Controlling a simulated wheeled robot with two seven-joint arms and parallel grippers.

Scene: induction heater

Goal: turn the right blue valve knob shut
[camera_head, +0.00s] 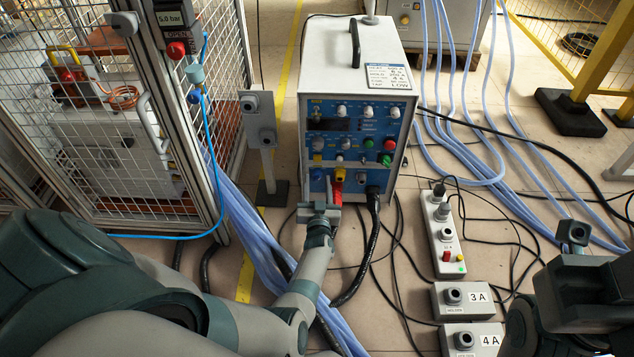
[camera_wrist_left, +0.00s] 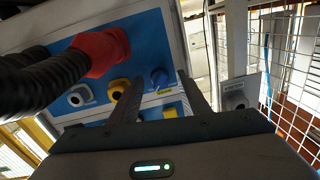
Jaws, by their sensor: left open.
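A blue knob (camera_head: 316,174) shows low on the heater's front panel, left of a yellow socket (camera_head: 340,174). The blue knob also shows in the left wrist view (camera_wrist_left: 160,77), in line with the gap between the jaws. My left gripper (camera_head: 319,207) is in front of the panel's lower part, just below the knob. In the left wrist view its two fingers (camera_wrist_left: 158,82) are apart, with nothing held. My right gripper (camera_head: 573,238) is dark, at the right edge.
A red connector (camera_wrist_left: 98,52) with a thick black hose (camera_wrist_left: 35,85) is close beside the left fingers. A grey post (camera_head: 260,122) stands left of the heater (camera_head: 352,70). Pale blue hoses (camera_head: 255,235) and black cables cross the floor.

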